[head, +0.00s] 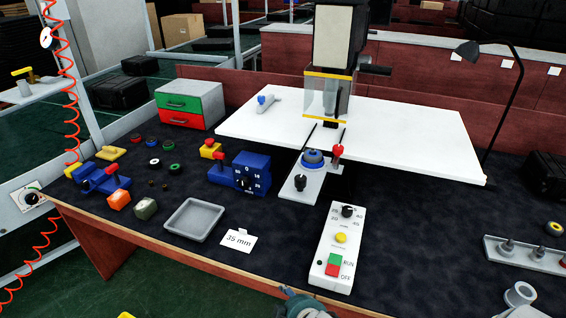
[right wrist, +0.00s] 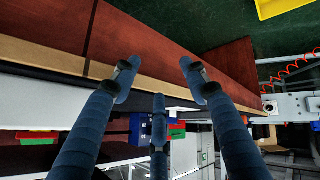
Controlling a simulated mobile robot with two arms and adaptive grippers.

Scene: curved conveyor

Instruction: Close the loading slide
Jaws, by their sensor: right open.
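The loading slide (head: 293,187) is a light grey plate that sticks out from the front of the white platform (head: 400,130), with dark rails behind it. A blue round piece (head: 313,157) sits on it, a black knob (head: 300,182) is at its front end, and a red-topped knob (head: 337,151) stands at its right side. My right gripper (head: 305,308) shows only in part at the bottom edge of the head view, well in front of the slide. In the right wrist view its three blue fingers (right wrist: 160,82) are spread, with nothing between them. My left gripper is out of view.
A control box (head: 338,250) with red and green buttons stands in front of the slide. A blue dial box (head: 241,176), a grey tray (head: 194,219) and a "35 mm" card (head: 238,240) lie to its left. A clear guard (head: 328,97) rises behind. Dark mat right of the control box is mostly clear.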

